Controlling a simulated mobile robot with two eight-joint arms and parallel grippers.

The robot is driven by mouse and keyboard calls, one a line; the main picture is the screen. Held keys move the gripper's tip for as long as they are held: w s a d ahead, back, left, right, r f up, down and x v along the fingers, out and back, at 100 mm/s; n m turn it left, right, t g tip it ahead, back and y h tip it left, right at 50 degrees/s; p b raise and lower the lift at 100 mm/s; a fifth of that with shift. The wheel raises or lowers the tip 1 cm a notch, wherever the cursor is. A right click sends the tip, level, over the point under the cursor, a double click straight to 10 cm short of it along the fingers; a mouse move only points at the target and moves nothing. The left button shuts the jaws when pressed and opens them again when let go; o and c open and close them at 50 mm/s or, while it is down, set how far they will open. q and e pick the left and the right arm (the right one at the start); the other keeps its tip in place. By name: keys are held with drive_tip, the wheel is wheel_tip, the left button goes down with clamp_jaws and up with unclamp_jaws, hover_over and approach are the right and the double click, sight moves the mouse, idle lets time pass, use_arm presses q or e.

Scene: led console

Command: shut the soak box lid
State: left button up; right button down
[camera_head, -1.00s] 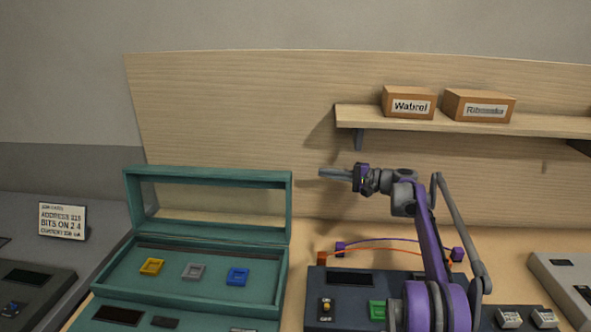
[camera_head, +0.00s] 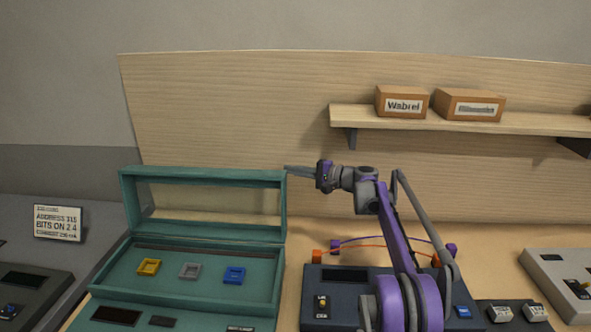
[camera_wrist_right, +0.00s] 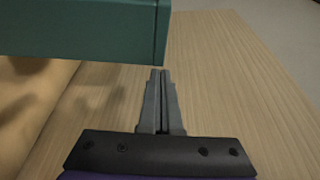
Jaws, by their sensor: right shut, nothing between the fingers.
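The teal soak box (camera_head: 130,285) stands left of centre in the head view. Its framed lid (camera_head: 205,177) with a clear pane is raised, standing up at the back. Yellow (camera_head: 149,267), grey (camera_head: 190,271) and blue (camera_head: 234,275) square pieces lie inside. My right gripper (camera_head: 288,169) is shut and empty, its tips at the lid's upper right corner. In the right wrist view the shut fingers (camera_wrist_right: 160,75) point just below and beside the end of the teal lid edge (camera_wrist_right: 85,30). I cannot tell if they touch it. My left gripper is not in view.
A dark console (camera_head: 335,300) with orange and purple wired posts sits right of the box. A shelf (camera_head: 450,120) with two cartons hangs above on the wooden back panel. A sign (camera_head: 58,222) and a dark device (camera_head: 30,290) stand at left.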

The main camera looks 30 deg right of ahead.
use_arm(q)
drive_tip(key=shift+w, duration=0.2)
use_arm(e)
drive_tip(key=shift+s+a, duration=0.1)
drive_tip(key=shift+a, duration=0.1)
drive_tip(key=shift+s, duration=0.1)
